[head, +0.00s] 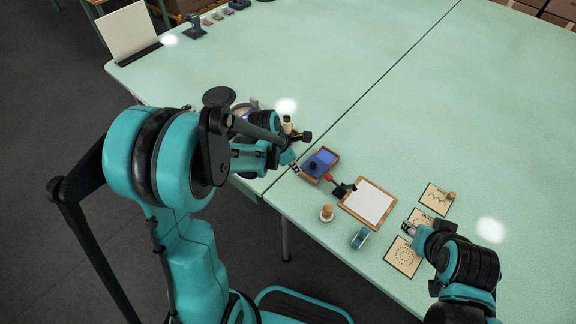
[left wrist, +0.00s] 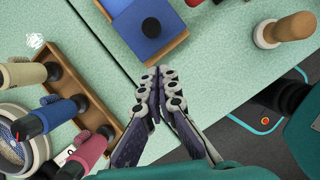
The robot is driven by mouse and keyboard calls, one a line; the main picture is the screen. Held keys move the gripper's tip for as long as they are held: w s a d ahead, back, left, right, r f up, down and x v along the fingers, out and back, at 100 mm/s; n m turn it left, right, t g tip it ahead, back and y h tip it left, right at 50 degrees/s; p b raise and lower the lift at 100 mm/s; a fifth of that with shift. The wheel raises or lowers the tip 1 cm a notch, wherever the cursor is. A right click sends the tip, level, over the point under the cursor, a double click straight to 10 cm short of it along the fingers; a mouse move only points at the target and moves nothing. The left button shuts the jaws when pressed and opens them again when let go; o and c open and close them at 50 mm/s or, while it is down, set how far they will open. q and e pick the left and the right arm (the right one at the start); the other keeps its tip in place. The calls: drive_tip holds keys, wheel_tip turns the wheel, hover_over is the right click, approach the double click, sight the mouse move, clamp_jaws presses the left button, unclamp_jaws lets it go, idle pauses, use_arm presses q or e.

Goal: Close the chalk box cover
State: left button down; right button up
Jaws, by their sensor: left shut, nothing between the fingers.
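The chalk box appears to be the small wooden box (head: 317,178) with a blue top and a black knob, near the table seam in the head view. In the left wrist view its wooden rim (left wrist: 168,50) shows at the top, with the blue cover (left wrist: 133,28) and black knob (left wrist: 152,27).
A red-and-black tool (head: 342,189) lies between the box and a white framed board (head: 369,202). A wooden-handled stamp (head: 326,213) and a teal roll (head: 360,238) stand near the front edge. A wooden rack (left wrist: 92,95) with several handled tools lies left. The far table is mostly clear.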

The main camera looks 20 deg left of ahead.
sight(316, 158)
use_arm(q)
drive_tip(key=shift+w+d, duration=1)
drive_tip(key=shift+d, duration=0.1)
drive_tip(key=shift+r, duration=0.1)
drive_tip(key=w, duration=0.2)
drive_tip(key=w+d, duration=0.1)
drive_tip(key=w, duration=0.1)
drive_tip(key=w+d, duration=0.1)
drive_tip(key=shift+w+b, duration=0.3)
drive_tip(key=shift+w, duration=0.1)
drive_tip(key=shift+w+d, duration=0.15)
drive_tip(key=shift+w, duration=0.15)
